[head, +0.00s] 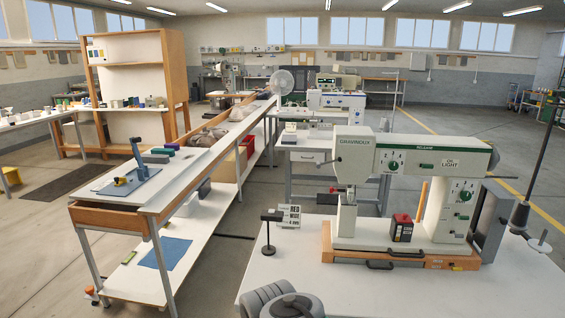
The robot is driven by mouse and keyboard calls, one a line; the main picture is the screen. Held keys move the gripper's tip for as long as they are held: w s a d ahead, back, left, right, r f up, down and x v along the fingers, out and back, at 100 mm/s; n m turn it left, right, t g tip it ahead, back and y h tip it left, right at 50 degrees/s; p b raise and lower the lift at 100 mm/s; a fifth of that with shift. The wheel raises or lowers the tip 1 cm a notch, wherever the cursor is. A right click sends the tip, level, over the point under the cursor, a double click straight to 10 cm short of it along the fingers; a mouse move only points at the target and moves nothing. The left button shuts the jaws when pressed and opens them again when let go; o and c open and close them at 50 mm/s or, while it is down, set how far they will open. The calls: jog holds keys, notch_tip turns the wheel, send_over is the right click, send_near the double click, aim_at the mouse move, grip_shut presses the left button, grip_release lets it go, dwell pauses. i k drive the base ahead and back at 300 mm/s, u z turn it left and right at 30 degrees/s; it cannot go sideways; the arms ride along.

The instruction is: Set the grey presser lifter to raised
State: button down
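A white sewing-type machine (383,157) with a green stripe and dials stands on the front right table. Its head is at the left end, over a pale base on an orange-brown board. A small dark lever-like part (334,189) sticks out at the left of the head's lower column. A thin dark rod (323,174) also points left from the head. I cannot tell for sure which part is the grey presser lifter, or its position. My gripper is not in view; only grey rounded parts, probably my arm, show at the bottom edge.
The front table (330,285) has bare room before the machine. A dark red-topped box (402,228) is on the machine's base. A long workbench (172,178) runs at the left.

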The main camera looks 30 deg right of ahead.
aim_at(319, 164)
jog(key=z, duration=0.35)
jog(key=i, duration=0.9)
jog(key=z, duration=0.75)
jog(key=k, duration=0.1)
jog(key=u, duration=1.1)
